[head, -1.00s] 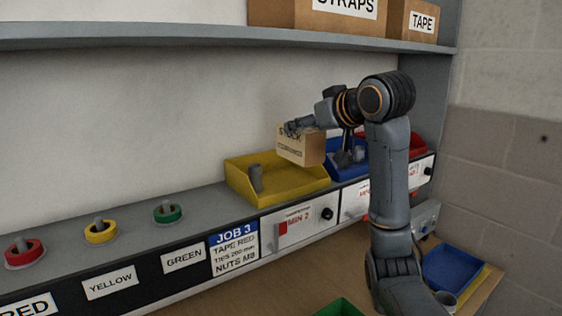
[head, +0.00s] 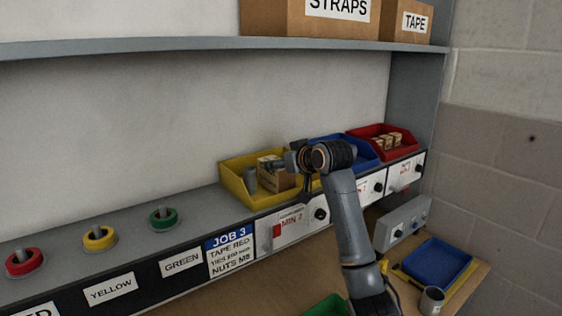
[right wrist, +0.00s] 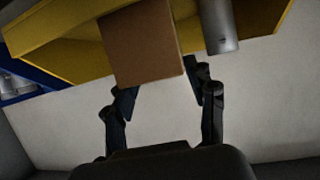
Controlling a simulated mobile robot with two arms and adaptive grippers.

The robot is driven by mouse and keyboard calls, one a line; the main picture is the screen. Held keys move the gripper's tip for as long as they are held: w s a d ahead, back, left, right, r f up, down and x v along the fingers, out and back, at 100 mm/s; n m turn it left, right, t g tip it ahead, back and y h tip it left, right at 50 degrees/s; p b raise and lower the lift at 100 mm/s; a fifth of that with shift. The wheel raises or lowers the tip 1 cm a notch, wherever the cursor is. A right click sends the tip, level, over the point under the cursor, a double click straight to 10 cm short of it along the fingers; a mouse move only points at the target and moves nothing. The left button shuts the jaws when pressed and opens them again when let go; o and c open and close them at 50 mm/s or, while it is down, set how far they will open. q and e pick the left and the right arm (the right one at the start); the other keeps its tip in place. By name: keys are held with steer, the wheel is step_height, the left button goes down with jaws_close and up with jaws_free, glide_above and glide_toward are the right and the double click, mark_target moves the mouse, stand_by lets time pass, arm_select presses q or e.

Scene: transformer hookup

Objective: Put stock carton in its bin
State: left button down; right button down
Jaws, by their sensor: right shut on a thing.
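The stock carton (head: 273,173) is a small tan cardboard box with a printed label. In the head view it is down inside the yellow bin (head: 259,202), beside a grey cylinder (head: 250,180). My right gripper (head: 283,163) is at the carton, shut on it. In the right wrist view the carton (right wrist: 143,45) is between the finger tips, with the yellow bin (right wrist: 60,49) around it and the grey cylinder (right wrist: 218,30) to its right. Whether the carton touches the bin floor is hidden. My left gripper is not in view.
A blue bin (head: 352,148) and a red bin (head: 375,136) with small cartons stand right of the yellow bin. Red, yellow and green tape rolls (head: 163,219) sit along the ledge at left. A shelf (head: 150,43) runs overhead. A blue tray (head: 437,262) lies on the bench.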

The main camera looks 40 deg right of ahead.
steer(key=shift+s, duration=0.1)
steer(key=shift+c, duration=2.2)
jaws_free()
steer(key=shift+f, duration=0.15)
steer(key=shift+r, duration=0.25)
steer(key=b+v, duration=0.3)
steer(key=v, duration=0.9)
steer(key=shift+f, duration=0.1)
